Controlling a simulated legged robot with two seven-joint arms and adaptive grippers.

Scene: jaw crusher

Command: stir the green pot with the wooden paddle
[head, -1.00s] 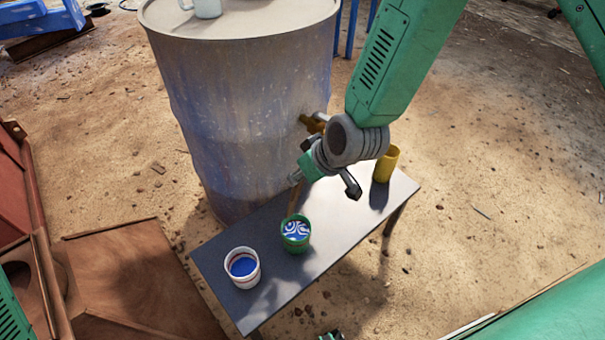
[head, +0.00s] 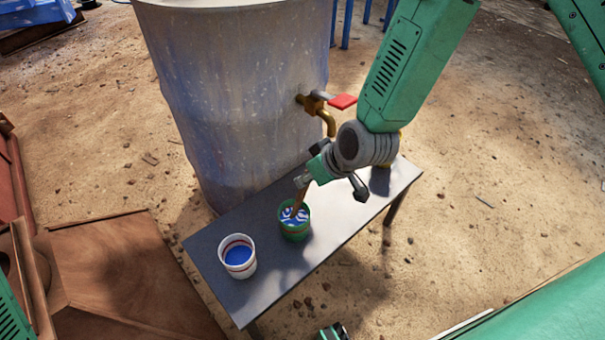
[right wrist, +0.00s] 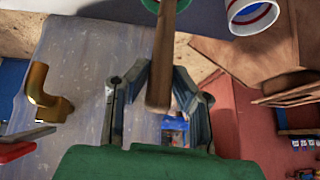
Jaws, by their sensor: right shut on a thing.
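The green pot (head: 292,232) stands on a narrow grey table and holds a blue and white swirl. The wooden paddle (head: 299,202) stands tilted with its lower end inside the pot; that end is hidden. My right gripper (head: 304,180) is shut on the upper part of the paddle, above the pot. In the right wrist view the paddle (right wrist: 165,50) runs between the fingers of my right gripper (right wrist: 160,95) towards the green pot (right wrist: 188,22) at the top edge. A small part of my left gripper (head: 333,332) shows at the bottom edge; its jaws are unclear.
A white pot (head: 238,262) with blue contents stands left of the green pot on the grey table (head: 325,240). A large blue-grey drum (head: 235,90) stands behind, with a brass tap (head: 325,115) and red lever (head: 343,101). Rusty metal plates (head: 130,265) lie at left.

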